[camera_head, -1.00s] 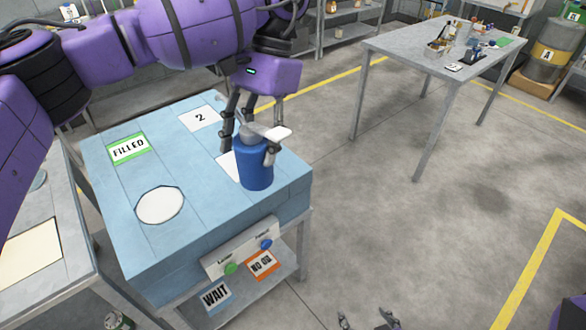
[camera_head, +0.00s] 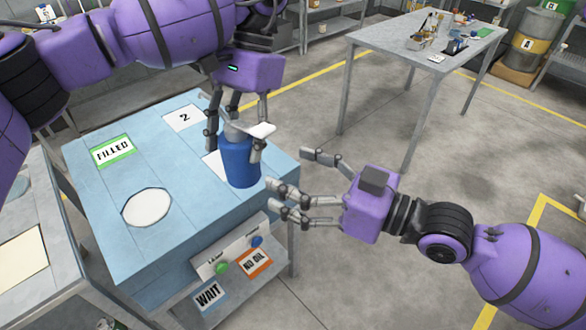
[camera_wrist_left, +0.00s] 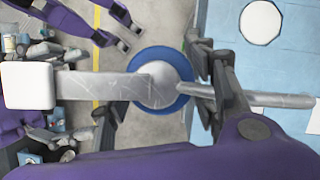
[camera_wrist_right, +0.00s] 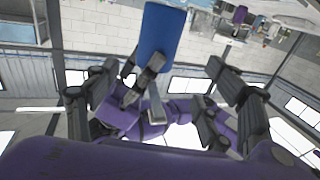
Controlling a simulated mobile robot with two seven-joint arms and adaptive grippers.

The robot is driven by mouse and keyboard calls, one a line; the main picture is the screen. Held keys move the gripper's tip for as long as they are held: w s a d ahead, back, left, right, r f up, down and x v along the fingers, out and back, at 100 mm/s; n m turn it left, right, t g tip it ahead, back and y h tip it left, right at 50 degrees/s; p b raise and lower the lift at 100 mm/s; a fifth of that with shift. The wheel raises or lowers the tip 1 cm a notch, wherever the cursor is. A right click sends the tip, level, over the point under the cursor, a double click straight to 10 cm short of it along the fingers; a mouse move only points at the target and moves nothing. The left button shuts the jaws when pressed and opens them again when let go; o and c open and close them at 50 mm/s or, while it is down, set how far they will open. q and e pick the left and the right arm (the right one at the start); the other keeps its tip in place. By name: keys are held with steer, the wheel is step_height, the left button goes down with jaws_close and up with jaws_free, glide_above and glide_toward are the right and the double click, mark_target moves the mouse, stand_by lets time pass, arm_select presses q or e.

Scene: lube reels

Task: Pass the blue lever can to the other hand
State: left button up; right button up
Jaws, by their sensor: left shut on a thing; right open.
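The blue lever can (camera_head: 241,166) has a grey top and a lever with a white pad (camera_head: 262,130). In the left wrist view the blue can (camera_wrist_left: 160,101) shows under the grey lever. My right gripper (camera_head: 288,180) is open and empty, just right of the can, with fingers pointing at it. In the right wrist view the can (camera_wrist_right: 161,38) is beyond the open fingers (camera_wrist_right: 165,95).
The light blue bench (camera_head: 110,195) bears a FILLED label (camera_head: 113,150), a card marked 2 (camera_head: 184,118) and a white disc (camera_head: 147,207). A panel with buttons (camera_head: 238,250) is on its front. A grey table (camera_head: 385,45) stands behind; open floor lies between.

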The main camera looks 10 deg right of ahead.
mark_target(236, 149)
steer(key=x, duration=1.2)
steer(key=shift+a+r, duration=0.1)
steer(key=shift+r, duration=0.25)
steer(key=shift+s, duration=0.1)
steer(key=c, duration=1.4)
arm_select(q)
steer(key=o, duration=1.3)
steer(key=shift+d, duration=0.1)
arm_select(e)
steer(key=shift+r, duration=0.1)
steer(key=shift+c, duration=1.1)
arm_select(q)
steer(key=shift+o, duration=1.3)
steer(key=shift+w, duration=0.1)
arm_select(e)
steer(key=shift+s+a, duration=0.1)
steer(key=shift+c, duration=0.6)
